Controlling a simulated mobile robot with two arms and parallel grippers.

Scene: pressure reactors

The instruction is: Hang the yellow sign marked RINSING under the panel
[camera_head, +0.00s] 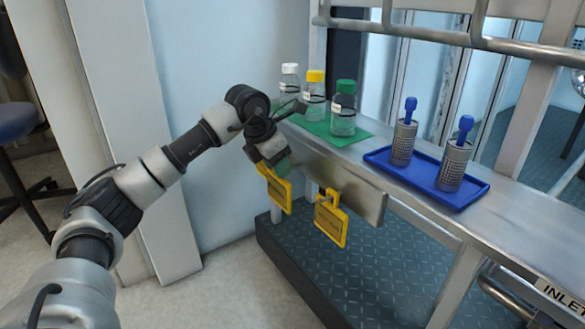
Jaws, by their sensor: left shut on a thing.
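Two yellow signs show at the bench's front edge; any lettering on them is too small to read. The left yellow sign (280,194) is at the left end of the grey metal panel (362,196), directly below my left gripper (282,167). My left gripper is shut on this sign; the fingers partly hide its top. The right yellow sign (331,222) hangs at the panel's lower edge, slightly tilted, apart from my gripper. My right gripper is not in view.
Bottles with white (289,82), yellow (314,95) and green (343,108) caps stand on a green mat (357,132) close behind my gripper. A blue tray (462,196) holds two perforated metal cylinders (453,167). Rails (440,36) run above the bench.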

